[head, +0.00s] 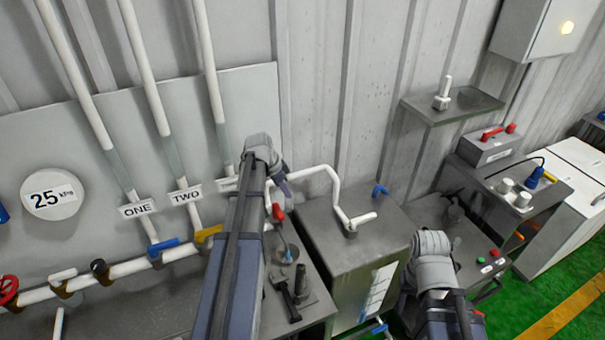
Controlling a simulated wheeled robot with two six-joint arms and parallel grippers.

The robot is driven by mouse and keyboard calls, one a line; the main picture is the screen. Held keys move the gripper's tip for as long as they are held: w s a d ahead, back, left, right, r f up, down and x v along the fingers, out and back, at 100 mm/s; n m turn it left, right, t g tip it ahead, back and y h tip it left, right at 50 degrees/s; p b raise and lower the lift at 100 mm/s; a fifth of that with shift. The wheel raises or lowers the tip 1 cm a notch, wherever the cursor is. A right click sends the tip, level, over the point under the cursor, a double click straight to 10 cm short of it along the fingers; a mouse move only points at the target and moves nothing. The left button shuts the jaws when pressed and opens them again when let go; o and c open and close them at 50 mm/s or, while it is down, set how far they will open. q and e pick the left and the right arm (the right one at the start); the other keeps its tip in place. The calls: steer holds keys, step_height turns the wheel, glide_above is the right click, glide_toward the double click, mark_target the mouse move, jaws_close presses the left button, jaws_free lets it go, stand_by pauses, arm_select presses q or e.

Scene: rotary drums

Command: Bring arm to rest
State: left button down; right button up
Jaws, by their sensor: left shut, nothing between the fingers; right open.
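My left arm reaches up from the bottom centre, its wrist bent over in front of the wall panel. My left gripper (287,192) points down beside the white pipe and is shut with nothing in it, above a red-handled part (278,212). My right arm comes in at the lower right, over the grey cabinets. My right gripper (465,201) shows as dark finger shapes beyond the wrist, open and empty over the dark cabinet top. Its fingertips are hard to make out.
A grey tank cabinet (342,245) with a bent white pipe stands between my arms. Pipes with coloured valve handles run along the left panel (50,145). A small shelf (450,107) and a red-handled box (488,148) are at right. Green floor (560,290) is clear at lower right.

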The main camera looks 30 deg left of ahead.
arm_select(q)
steer(key=s+d+f+n+g+b, duration=0.1)
steer(key=s+d+f+b, duration=0.3)
steer(key=d, duration=0.6)
steer(key=s+d+f+g+b, duration=0.1)
steer(key=s+d+f+b, duration=0.2)
steer(key=d+f+b, duration=0.45)
steer(key=s+d+f+n+y+b, duration=0.1)
steer(key=s+d+f+b, duration=0.2)
steer(key=s+d, duration=0.3)
steer(key=s+d+f+n+g+y+b, duration=0.1)
steer(key=s+d+f+y+b, duration=0.1)
steer(key=s+d, duration=0.5)
step_height(320, 180, down, 3)
steer(key=d+b, duration=0.1)
steer(key=d, duration=0.1)
steer(key=shift+s+d+b, duration=0.15)
steer(key=shift+d+b, duration=0.15)
steer(key=shift+b, duration=0.05)
steer(key=shift+r, duration=0.1)
